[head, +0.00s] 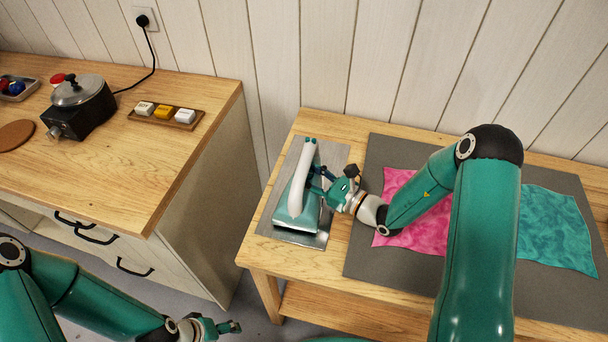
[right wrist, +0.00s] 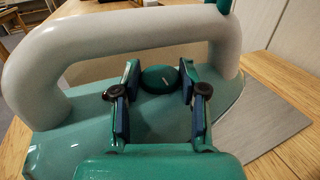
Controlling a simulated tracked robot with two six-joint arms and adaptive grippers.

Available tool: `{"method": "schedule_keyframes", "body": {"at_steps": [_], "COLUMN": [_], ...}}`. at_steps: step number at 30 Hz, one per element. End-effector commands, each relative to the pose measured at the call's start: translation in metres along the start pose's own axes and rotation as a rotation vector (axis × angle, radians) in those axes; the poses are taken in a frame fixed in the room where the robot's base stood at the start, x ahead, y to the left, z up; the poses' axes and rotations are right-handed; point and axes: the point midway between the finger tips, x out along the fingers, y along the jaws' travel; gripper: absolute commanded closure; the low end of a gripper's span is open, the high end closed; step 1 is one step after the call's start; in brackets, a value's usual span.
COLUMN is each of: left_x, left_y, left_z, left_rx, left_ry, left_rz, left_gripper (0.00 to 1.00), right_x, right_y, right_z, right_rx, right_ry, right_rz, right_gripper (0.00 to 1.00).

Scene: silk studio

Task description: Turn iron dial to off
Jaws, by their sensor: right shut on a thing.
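The iron (head: 296,200) stands on a metal plate (head: 325,165) at the left of the low table, with its white handle (head: 307,160) up. My right gripper (head: 318,182) reaches it from the right. In the right wrist view, the iron's round green dial (right wrist: 158,78) sits under the handle, with a short pale mark on its top. The fingers of my right gripper (right wrist: 158,90) stand on both sides of the dial, shut on it. My left gripper (head: 226,328) hangs low at the bottom, away from the iron; its jaws are too small to judge.
A grey mat (head: 390,155) with a pink cloth (head: 397,184) and a teal cloth (head: 555,230) covers the table's right part. On the left counter (head: 130,185) are a dark pot device (head: 85,115) and a tray of labelled blocks (head: 165,113). A gap separates counter and table.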

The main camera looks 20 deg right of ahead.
Motion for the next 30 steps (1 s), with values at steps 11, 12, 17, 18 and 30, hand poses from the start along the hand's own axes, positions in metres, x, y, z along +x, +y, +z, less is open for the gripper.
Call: {"method": "schedule_keyframes", "body": {"at_steps": [11,12,17,18,30], "left_x": [0.003,0.004,0.007,0.008,0.036], "left_y": [-0.001,-0.001,-0.003,-0.003,-0.013], "left_z": [0.000,0.000,0.000,0.000,0.000], "left_rx": [0.000,0.000,0.000,0.000,0.000], "left_ry": [0.000,0.000,0.000,0.000,0.000], "left_rz": [0.000,0.000,0.000,0.000,0.000], "left_gripper": [0.35,0.35,0.35,0.35,0.35], "right_x": [-0.001,-0.001,-0.001,-0.001,0.000], "right_y": [-0.003,-0.003,-0.003,-0.004,-0.008], "right_z": [0.001,0.001,0.000,0.000,-0.004], "right_rx": [-0.002,-0.002,-0.003,-0.004,-0.009], "right_ry": [-0.002,-0.002,-0.003,-0.003,-0.002], "right_rz": [0.027,0.031,0.060,0.072,0.345], "right_gripper": [0.93,0.93,0.93,0.93,0.93]}}
